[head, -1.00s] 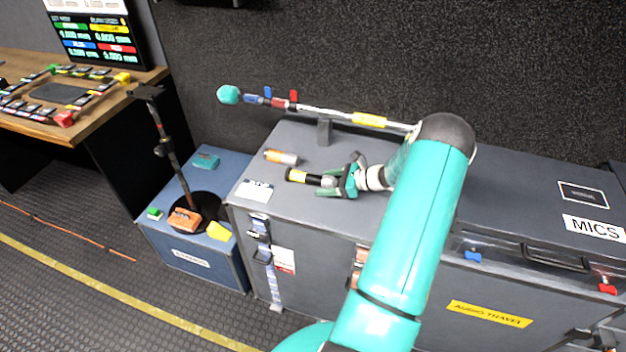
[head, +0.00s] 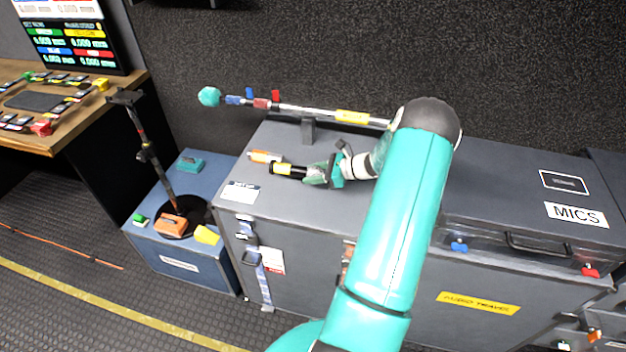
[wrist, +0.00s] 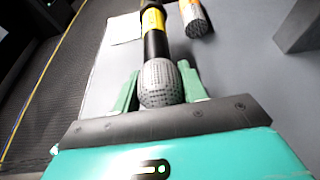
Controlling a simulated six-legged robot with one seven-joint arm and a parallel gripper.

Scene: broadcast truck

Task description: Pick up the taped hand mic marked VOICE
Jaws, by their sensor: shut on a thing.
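A hand mic (head: 289,170) with a black body, a yellow tape band and a grey mesh head lies on top of the grey case (head: 262,205). In the wrist view the mic's mesh head (wrist: 162,84) is between the green fingers. My gripper (head: 318,174) is shut on the mic at its head end. The mic (wrist: 153,30) points away from my gripper, with its yellow band beyond the fingers. I cannot read any marking on the tape. A second mic with an orange band (head: 264,157) lies just beside it, and its mesh end shows in the wrist view (wrist: 198,25).
A boom pole (head: 310,110) with a teal tip rests on a support behind the mics. A white label (head: 240,191) lies on the case's left end. A stand (head: 150,150) rises from a blue box (head: 205,265) at left. A MICS case (head: 500,205) is at right.

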